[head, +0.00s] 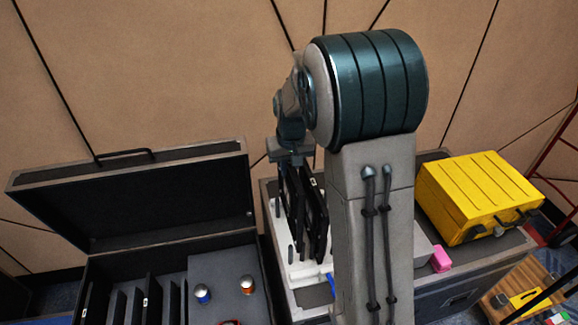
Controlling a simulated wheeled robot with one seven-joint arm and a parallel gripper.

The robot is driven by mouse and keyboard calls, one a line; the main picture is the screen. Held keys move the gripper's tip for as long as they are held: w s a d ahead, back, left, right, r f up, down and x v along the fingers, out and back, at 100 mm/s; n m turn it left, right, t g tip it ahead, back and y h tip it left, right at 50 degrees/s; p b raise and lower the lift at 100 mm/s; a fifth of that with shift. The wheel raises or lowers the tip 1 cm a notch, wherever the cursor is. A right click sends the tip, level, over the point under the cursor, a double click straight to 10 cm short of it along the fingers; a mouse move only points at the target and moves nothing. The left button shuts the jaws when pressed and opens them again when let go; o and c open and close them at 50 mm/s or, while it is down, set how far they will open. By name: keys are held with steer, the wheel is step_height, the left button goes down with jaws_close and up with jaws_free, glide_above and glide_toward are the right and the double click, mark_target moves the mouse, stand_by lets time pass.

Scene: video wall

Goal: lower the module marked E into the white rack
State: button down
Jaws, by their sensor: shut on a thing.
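My gripper (292,160) points down over the white rack (306,272), partly hidden by my own arm. It is shut on a black flat module (290,195), held upright at the rack. Another black panel (318,225) stands close on its right and carries a small white label. I cannot read any letter on the labels, so I cannot tell which is marked E. Whether the lower edge of the held module is inside a slot is hard to tell.
A yellow toolbox (478,195) and a pink block (441,259) are at right.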

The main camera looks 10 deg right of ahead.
steer(key=shift+f+b, duration=3.3)
steer(key=shift+f, duration=1.05)
steer(key=shift+f+b, duration=0.4)
steer(key=shift+f, duration=0.05)
steer(key=c, duration=0.8)
jaws_free()
steer(key=shift+c, duration=0.2)
steer(key=shift+r+p, duration=2.7)
steer(key=shift+r, duration=1.2)
steer(key=shift+r, duration=0.1)
